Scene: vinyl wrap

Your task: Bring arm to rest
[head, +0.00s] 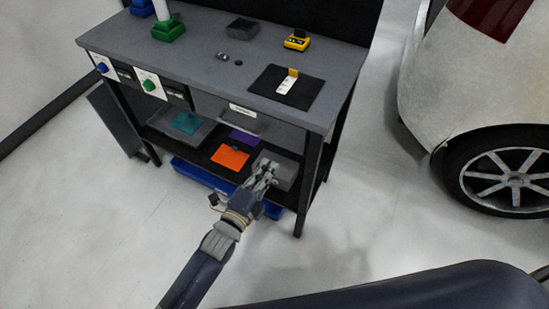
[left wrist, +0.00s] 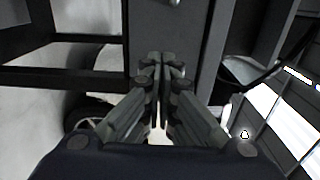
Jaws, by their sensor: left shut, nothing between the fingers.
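My left gripper (head: 268,168) is in front of the workbench's lower shelf, at its right part, in the head view. Its arm comes up from the bottom edge. In the left wrist view the fingers of this gripper (left wrist: 160,65) are together, with nothing held between them. In the head view the fingers overlap a grey bin (head: 286,173) on the shelf; I cannot tell whether they touch it. My right gripper is not in view.
The workbench (head: 215,75) holds a black mat (head: 285,97), a yellow tool (head: 297,40) and a dark tray (head: 241,27). Orange (head: 230,157) and teal (head: 186,123) items lie on the shelf. A white car (head: 480,80) stands to the right. The floor at left is clear.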

